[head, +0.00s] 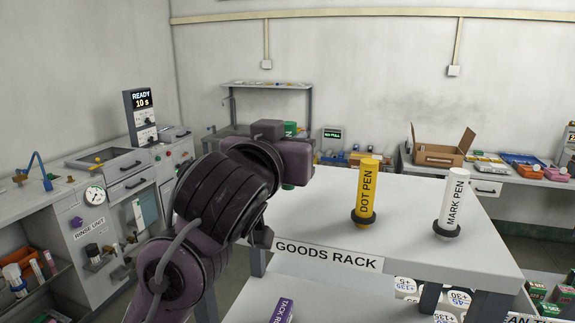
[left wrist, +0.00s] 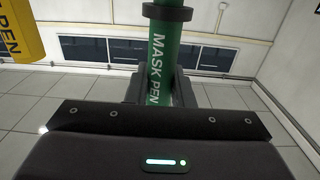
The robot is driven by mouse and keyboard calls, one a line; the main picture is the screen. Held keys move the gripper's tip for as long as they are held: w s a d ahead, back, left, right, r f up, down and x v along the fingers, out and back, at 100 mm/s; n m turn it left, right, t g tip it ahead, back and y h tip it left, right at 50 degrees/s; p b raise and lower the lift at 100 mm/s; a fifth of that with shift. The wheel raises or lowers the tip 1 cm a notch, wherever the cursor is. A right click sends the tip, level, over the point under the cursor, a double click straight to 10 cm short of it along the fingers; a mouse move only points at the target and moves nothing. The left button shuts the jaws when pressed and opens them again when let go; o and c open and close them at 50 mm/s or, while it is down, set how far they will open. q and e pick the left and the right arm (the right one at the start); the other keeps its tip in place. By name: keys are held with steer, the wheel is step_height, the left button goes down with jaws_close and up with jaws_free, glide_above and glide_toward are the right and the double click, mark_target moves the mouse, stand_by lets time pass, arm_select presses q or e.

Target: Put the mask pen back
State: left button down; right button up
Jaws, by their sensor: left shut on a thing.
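The green mask pen (left wrist: 160,62) stands between the fingers of my left gripper (left wrist: 163,90), which is shut on it, in the left wrist view. A dark ring circles the pen near that picture's top edge. In the head view my left gripper (head: 293,165) is at the rack's left side, left of the yellow dot pen, and hides most of the green pen. I cannot tell whether the pen touches the rack. The goods rack (head: 400,239) has a pale top. My right gripper is not in view.
The yellow dot pen (head: 367,188) and white mark pen (head: 455,200) stand upright in dark rings on the rack top. The dot pen (left wrist: 18,35) also shows close by in the left wrist view. An open cardboard box (head: 440,156) stands on a bench behind.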

arm_select(q)
steer(key=shift+f, duration=0.35)
step_height(320, 180, down, 3)
steer(key=shift+f, duration=0.35)
steer(key=shift+s+d+f+b, duration=0.1)
steer(key=shift+f+b, duration=0.05)
steer(key=shift+b, duration=0.15)
steer(key=c, duration=1.3)
jaws_free()
steer(key=shift+o, duration=0.2)
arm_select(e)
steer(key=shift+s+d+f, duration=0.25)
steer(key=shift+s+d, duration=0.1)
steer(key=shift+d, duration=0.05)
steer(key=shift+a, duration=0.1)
